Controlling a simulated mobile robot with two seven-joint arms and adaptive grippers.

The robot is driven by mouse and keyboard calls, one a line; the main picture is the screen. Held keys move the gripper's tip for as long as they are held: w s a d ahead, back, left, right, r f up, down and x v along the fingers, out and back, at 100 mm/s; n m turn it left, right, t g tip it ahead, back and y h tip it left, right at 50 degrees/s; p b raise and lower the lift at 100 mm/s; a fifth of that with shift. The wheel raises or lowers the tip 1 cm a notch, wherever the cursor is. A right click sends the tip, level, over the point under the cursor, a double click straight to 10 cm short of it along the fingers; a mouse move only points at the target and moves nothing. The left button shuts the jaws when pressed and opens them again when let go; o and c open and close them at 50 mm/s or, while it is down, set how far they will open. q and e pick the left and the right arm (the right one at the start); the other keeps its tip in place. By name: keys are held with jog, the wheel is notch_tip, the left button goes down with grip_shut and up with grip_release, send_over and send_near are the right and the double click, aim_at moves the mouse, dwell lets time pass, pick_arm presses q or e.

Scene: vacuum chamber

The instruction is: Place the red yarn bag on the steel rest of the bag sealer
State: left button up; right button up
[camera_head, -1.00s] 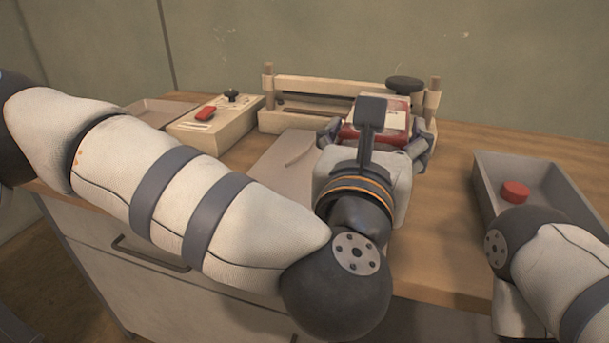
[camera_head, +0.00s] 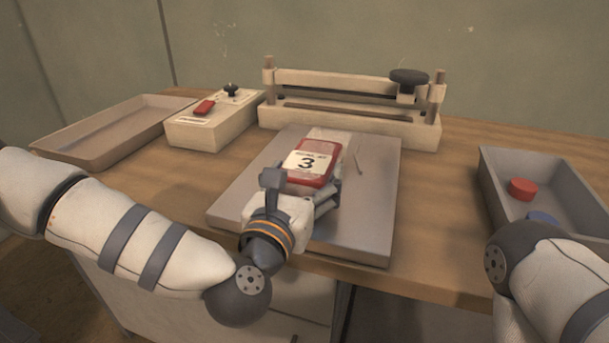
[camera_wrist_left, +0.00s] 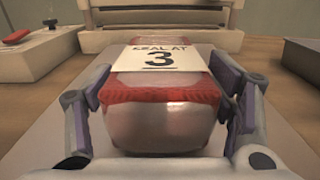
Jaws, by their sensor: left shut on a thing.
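The red yarn bag (camera_head: 313,179) has a clear film top and a white label with a black 3. My left gripper (camera_head: 312,190) is shut on its sides, and the left wrist view shows the bag (camera_wrist_left: 160,98) between the two fingers. The bag is over the steel rest (camera_head: 364,222), a flat grey plate in front of the bag sealer (camera_head: 350,118). I cannot tell whether the bag touches the plate. The sealer has a pale frame, a cross bar and a dark knob. My right gripper is out of view; only my right arm shows at lower right.
A control box (camera_head: 214,122) with a red switch stands left of the sealer. An empty tray (camera_head: 110,134) is at the far left. A grey tray (camera_head: 566,188) at the right holds a red piece (camera_head: 523,189) and a blue piece (camera_head: 542,217). Bare wood lies between plate and right tray.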

pick_arm(q)
jog(key=shift+f, duration=0.2)
jog(key=o, duration=1.4)
jog(key=shift+o, duration=0.2)
